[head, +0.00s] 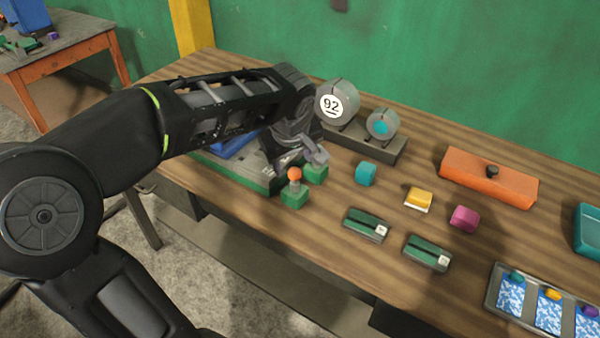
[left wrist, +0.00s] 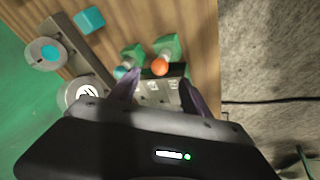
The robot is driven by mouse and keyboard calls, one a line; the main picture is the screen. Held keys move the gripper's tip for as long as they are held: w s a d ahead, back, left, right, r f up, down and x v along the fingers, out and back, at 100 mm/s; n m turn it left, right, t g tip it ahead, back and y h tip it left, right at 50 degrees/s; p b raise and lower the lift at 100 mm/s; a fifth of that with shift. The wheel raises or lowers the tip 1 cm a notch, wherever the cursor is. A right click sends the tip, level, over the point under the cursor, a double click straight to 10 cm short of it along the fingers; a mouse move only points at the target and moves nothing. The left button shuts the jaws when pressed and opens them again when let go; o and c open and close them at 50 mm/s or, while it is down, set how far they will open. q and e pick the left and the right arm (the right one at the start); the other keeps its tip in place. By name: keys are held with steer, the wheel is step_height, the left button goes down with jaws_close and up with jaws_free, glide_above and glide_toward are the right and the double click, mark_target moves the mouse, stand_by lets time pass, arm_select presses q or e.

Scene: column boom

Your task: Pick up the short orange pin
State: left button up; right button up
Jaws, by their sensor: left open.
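The short orange pin (head: 294,175) has a round orange head and a grey stem. It stands upright in a green block (head: 294,198) near the table's front edge. In the left wrist view its orange head (left wrist: 160,66) lies just beyond the fingertips, between their lines. My left gripper (head: 299,158) is open and empty, over the table beside the pin; its fingers (left wrist: 158,90) spread apart in the left wrist view. A teal-headed pin (left wrist: 120,72) stands near the left finger, by a second green block (head: 317,174). My right gripper is not in view.
A grey stand with round discs (head: 337,103) stands behind the gripper. A teal cube (head: 366,173), yellow block (head: 419,198), magenta block (head: 464,217) and two green-grey cases (head: 367,224) lie to the right. An orange box (head: 488,178) is farther back.

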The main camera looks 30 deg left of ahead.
mark_target(294, 170)
arm_select(q)
steer(key=shift+s, duration=0.1)
steer(key=shift+x, duration=1.3)
steer(key=p+x, duration=0.1)
steer(key=x, duration=0.4)
steer(key=shift+w+f, duration=0.1)
steer(key=shift+w, duration=0.1)
steer(key=shift+c, duration=0.3)
jaws_close()
